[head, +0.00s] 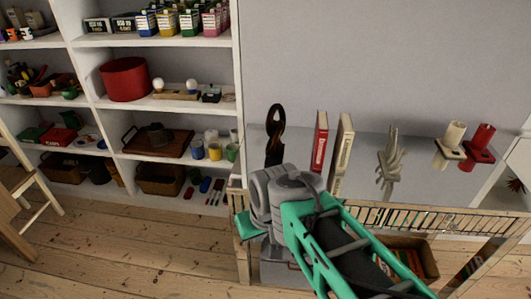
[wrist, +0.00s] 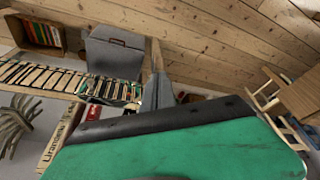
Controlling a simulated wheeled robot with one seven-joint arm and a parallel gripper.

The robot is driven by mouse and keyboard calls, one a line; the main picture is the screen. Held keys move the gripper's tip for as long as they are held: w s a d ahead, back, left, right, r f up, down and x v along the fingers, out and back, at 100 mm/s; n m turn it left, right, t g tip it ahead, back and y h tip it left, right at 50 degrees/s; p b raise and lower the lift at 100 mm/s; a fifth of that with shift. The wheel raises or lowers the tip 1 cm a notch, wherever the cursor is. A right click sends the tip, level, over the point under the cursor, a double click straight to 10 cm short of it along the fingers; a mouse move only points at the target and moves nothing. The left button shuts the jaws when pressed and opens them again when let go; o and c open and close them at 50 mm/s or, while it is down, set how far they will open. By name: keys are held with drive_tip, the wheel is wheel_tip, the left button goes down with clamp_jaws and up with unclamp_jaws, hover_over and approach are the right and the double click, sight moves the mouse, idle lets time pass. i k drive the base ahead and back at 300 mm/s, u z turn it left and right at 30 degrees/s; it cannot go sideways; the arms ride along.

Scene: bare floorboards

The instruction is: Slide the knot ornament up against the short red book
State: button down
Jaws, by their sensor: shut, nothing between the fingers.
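The knot ornament (head: 275,130) is a dark brown twisted loop on a dark block. It stands upright on the grey shelf top, left of the books, its foot partly hidden by my wrist. The short red book (head: 320,145) stands upright to its right, with a gap between them. In the wrist view a small red patch (wrist: 94,112) may be that book. My gripper shows in the wrist view (wrist: 157,88), shut and empty. In the head view my grey wrist hides most of it, in front of and below the ornament. I cannot see it touching the ornament.
A taller cream book (head: 342,145) stands just right of the red one. Further right are a pale hand-like sculpture (head: 391,160), a cream candle holder (head: 451,145) and a red one (head: 478,147). A slatted rail (head: 430,217) runs along the front. White shelves (head: 155,105) stand at left.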

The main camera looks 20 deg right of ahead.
sight(274, 148)
drive_tip(key=u, duration=1.35)
drive_tip(key=i, duration=2.1)
drive_tip(key=z, duration=1.2)
drive_tip(key=i, duration=0.9)
drive_tip(key=z, duration=0.9)
